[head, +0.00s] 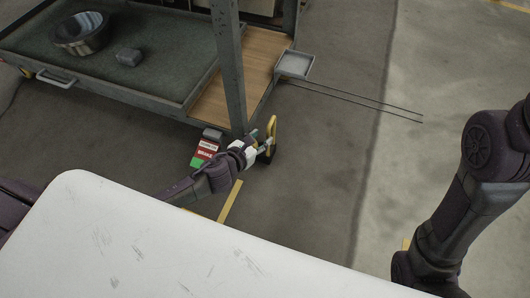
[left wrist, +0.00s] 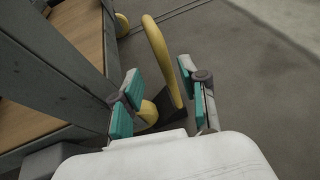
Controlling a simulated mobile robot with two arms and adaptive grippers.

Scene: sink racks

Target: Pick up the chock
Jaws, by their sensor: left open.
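The chock appears to be the dark wedge with a tall yellow loop handle (head: 272,128) on the floor beside the cart's corner post. The left wrist view shows its yellow loop (left wrist: 163,58) and dark base (left wrist: 178,108). My left gripper (head: 262,144) is at the chock in the head view. In the left wrist view my left gripper (left wrist: 159,70) is open, with teal pads on either side of the yellow loop as seen from the camera. I cannot tell whether either pad touches it. Part of the base is hidden by the gripper. My right gripper is out of view.
The cart's grey post (head: 228,70) stands close to the left gripper. The cart's tray (head: 150,85) holds a metal bowl (head: 80,33) and a grey block (head: 128,56). A red, white and green box (head: 205,151) lies by the post.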

